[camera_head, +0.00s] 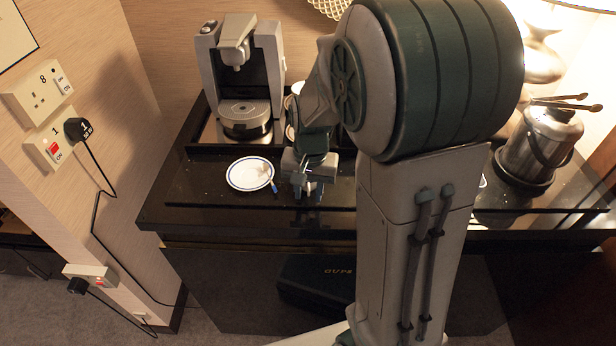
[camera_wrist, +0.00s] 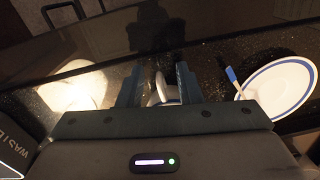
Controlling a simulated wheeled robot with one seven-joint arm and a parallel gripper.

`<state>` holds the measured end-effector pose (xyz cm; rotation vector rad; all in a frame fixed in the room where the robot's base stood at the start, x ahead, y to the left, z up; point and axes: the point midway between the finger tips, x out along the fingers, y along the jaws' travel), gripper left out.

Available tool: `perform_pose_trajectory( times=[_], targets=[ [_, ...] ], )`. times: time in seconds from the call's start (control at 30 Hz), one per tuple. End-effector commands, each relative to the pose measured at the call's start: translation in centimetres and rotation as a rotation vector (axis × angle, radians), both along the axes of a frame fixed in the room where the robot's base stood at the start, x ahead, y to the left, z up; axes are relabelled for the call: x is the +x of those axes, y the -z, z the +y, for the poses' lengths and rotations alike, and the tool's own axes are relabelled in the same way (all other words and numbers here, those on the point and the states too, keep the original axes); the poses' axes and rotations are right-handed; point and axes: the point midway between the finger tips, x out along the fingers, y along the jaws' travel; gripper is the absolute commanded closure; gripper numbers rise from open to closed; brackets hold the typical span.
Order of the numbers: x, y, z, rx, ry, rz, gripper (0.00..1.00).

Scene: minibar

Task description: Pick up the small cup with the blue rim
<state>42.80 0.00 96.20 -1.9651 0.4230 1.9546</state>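My gripper (camera_head: 305,186) is low over the front of the dark counter, just right of a white saucer with a blue rim (camera_head: 250,174). In the wrist view the two fingers of my gripper (camera_wrist: 160,72) stand apart. The saucer also shows in the wrist view (camera_wrist: 282,90), right of the fingers.
A small blue-ended item (camera_wrist: 235,84) lies at the saucer's edge. A coffee machine (camera_head: 241,85) stands behind on a dark tray. White crockery behind my arm is partly hidden. A metal ice bucket with tongs (camera_head: 540,143) stands at the right. The counter's front edge is close.

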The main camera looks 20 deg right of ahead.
Motion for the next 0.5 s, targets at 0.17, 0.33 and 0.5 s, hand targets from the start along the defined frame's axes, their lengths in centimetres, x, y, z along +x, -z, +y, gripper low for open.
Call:
perform_pose_trajectory(
  times=[0.17,0.33,0.5],
  targets=[
    [-0.02,0.8,0.0,0.0,0.001,0.0,0.68],
    [-0.01,0.76,0.01,0.0,0.001,0.0,0.76],
    [0.0,0.74,0.0,0.0,0.001,-0.001,1.0]
  ],
)
